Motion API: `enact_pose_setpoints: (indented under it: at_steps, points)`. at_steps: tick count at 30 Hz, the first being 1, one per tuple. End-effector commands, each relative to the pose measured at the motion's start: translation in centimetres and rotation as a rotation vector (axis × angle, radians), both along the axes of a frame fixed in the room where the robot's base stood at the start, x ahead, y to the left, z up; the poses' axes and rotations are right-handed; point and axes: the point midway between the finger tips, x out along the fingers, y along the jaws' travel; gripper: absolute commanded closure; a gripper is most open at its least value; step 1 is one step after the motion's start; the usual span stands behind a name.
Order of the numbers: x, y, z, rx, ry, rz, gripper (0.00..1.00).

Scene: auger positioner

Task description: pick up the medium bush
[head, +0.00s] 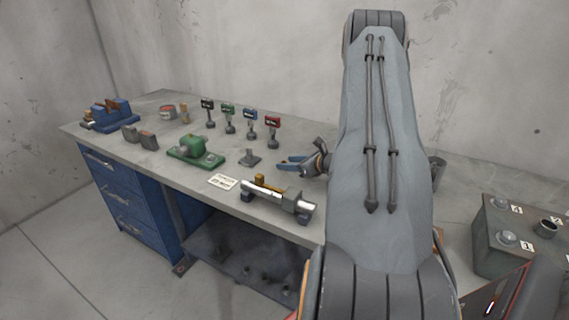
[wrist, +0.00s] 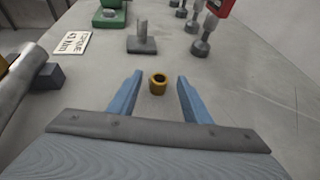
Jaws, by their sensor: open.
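A small brass-coloured ring (wrist: 157,83), which looks like the bush, stands on the grey tabletop in the wrist view. Its dark hole faces up. I cannot tell its size class from the frames. My gripper (wrist: 159,84) has its two blue fingers apart, one on each side of the ring, with a gap to both. The fingers do not visibly touch it. In the head view my gripper (head: 282,163) reaches low over the bench from the right, its blue fingers pointing left. I cannot make out the ring between the fingers there.
A metal cylinder fixture (head: 278,195) with a brass-coloured piece (head: 260,180) lies by the front edge. A dark post on a base (head: 250,158) stands beyond my fingers. Several labelled stands (head: 250,123) and a green device (head: 195,150) are farther back. A control box (head: 500,238) is at right.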

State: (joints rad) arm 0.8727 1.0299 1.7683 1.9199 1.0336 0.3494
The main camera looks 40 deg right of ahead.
Motion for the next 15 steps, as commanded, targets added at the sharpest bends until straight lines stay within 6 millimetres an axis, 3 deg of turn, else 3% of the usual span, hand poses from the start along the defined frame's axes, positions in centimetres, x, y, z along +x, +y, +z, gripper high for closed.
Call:
enact_pose_setpoints:
  at_steps: [11,15]
  points:
    - [0.92,0.20,-0.44,0.000,0.000,0.000,0.55]
    - [0.91,0.21,-0.43,0.000,0.000,0.000,0.79]
